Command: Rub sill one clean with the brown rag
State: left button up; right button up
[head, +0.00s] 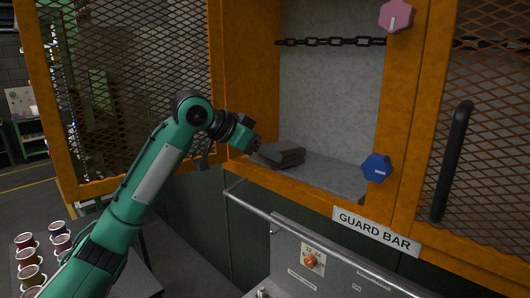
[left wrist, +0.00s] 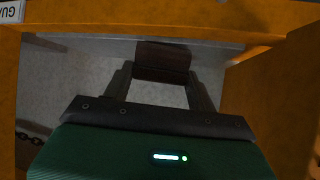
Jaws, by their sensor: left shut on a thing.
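The brown rag (head: 287,157) is a dark folded bundle at the left end of a grey sill (head: 335,178) inside the orange-framed opening. I see no number on this sill. My left gripper (head: 257,148) reaches in from the left and is shut on the rag. In the left wrist view the rag (left wrist: 162,60) sits between the two dark fingertips. The rag appears to rest on the sill, but its underside is hidden. Any marks on the sill under the rag are hidden too. My right gripper is in neither view.
An orange frame with mesh doors (head: 125,85) surrounds the opening. A blue knob (head: 377,167) and a pink knob (head: 396,15) sit on its right post. A chain (head: 330,42) hangs across above. A guard bar (head: 300,235) runs in front. Several cups (head: 30,278) stand at lower left.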

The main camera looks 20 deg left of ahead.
aim_at(286, 141)
pick_arm(q)
jog(key=shift+w+a+r, duration=0.15)
jog(key=shift+w+r, duration=0.15)
jog(key=shift+r, duration=0.45)
jog(key=shift+w+d, duration=0.35)
jog(key=shift+w, duration=0.4)
jog(key=shift+w+d+f, duration=0.25)
jog(key=shift+w+d, duration=0.05)
jog(key=shift+w, duration=0.4)
jog(key=shift+w+d+f, duration=0.2)
jog(key=shift+w+d, duration=0.1)
jog(key=shift+w, duration=0.35)
jog(key=shift+w+d+f, duration=0.15)
jog(key=shift+w+d, duration=0.05)
jog(key=shift+w, duration=0.5)
jog(key=shift+w+d+f, duration=0.1)
jog(key=shift+w+d, duration=0.1)
jog(key=shift+w, duration=0.45)
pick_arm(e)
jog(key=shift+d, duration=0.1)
